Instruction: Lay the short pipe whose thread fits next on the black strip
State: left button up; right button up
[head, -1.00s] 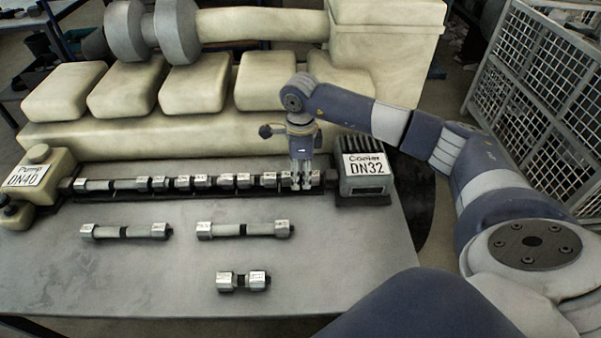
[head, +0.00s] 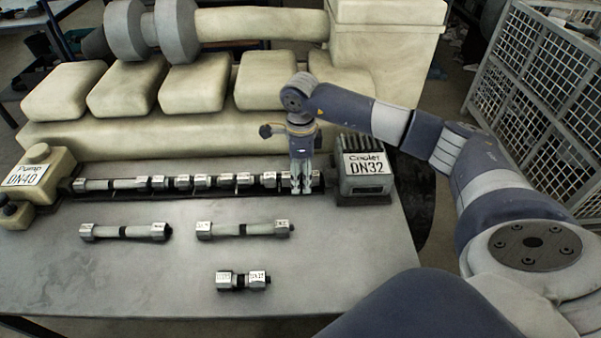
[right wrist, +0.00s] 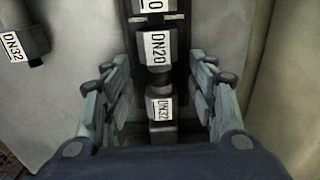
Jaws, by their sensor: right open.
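The black strip (head: 222,194) runs between the pump block (head: 35,180), labelled DN40, and the cooler block (head: 366,176), labelled DN32. A row of pipe pieces (head: 184,182) lies on it. My right gripper (head: 301,190) is open over the strip's right end, beside the cooler. In the right wrist view my right fingers (right wrist: 158,112) stand on both sides of a piece labelled DN32 (right wrist: 160,108), apart from it. A DN20 label (right wrist: 158,47) shows on the part just beyond. My left gripper is not in view.
Two longer pipes (head: 125,232) (head: 243,230) and one short pipe (head: 243,280) lie on the grey table (head: 120,280) in front of the strip. The cream engine (head: 180,135) stands behind. A wire cage (head: 545,100) is at the right.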

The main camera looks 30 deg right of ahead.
jog(key=shift+r, duration=0.1)
notch_tip(320, 180, up, 12)
dwell(0.4)
dwell(0.5)
